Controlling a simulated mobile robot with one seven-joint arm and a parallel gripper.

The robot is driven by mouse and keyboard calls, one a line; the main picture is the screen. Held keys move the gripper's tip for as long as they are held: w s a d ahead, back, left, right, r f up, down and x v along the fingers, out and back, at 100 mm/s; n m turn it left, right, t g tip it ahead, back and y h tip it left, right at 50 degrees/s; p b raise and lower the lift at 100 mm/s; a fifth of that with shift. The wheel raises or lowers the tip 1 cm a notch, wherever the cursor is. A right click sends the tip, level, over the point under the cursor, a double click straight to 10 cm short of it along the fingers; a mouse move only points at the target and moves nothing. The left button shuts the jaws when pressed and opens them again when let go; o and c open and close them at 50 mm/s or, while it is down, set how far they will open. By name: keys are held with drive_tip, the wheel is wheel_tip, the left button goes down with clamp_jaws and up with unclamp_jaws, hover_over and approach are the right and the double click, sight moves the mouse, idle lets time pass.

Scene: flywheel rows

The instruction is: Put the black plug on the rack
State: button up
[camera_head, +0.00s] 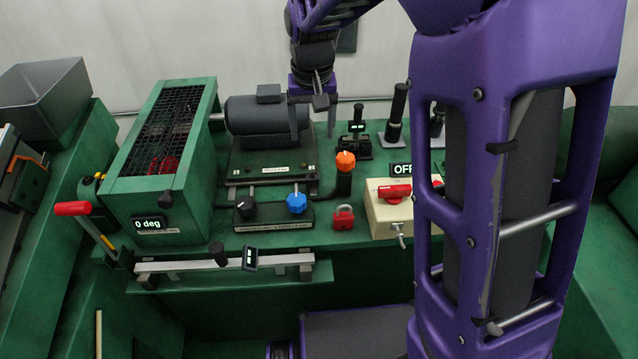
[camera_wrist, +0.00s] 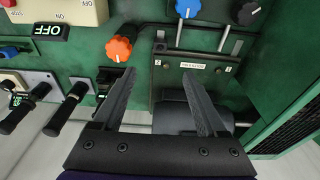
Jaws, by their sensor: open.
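My gripper (camera_head: 312,133) hangs over the right end of the dark motor, fingers pointing down. In the wrist view my gripper (camera_wrist: 159,74) is open, with nothing between its fingers. Black upright plug-like cylinders stand on light plates at the back right: one taller black cylinder (camera_head: 397,112), with another partly behind my arm (camera_head: 437,120). Black handles also show at the left of the wrist view (camera_wrist: 66,110). I cannot tell which one is the black plug. No part is clearly labelled as a rack.
The motor (camera_head: 262,115) sits beside a green mesh-topped guard (camera_head: 160,150). Near it are an orange knob (camera_head: 345,160), a blue knob (camera_head: 296,202), a black knob (camera_head: 246,208), a red padlock (camera_head: 343,217) and a cream switch box (camera_head: 388,215). A metal rail (camera_head: 190,265) runs along the front.

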sight(312, 176)
drive_tip(key=w+f, duration=0.1)
drive_tip(key=f, duration=0.4)
drive_tip(key=f+b, duration=0.1)
drive_tip(key=f, duration=0.5)
drive_tip(key=w+f+b, duration=0.1)
drive_tip(key=f, duration=0.4)
drive_tip(key=shift+w+f, duration=0.3)
drive_tip(key=shift+f, duration=0.05)
clamp_jaws()
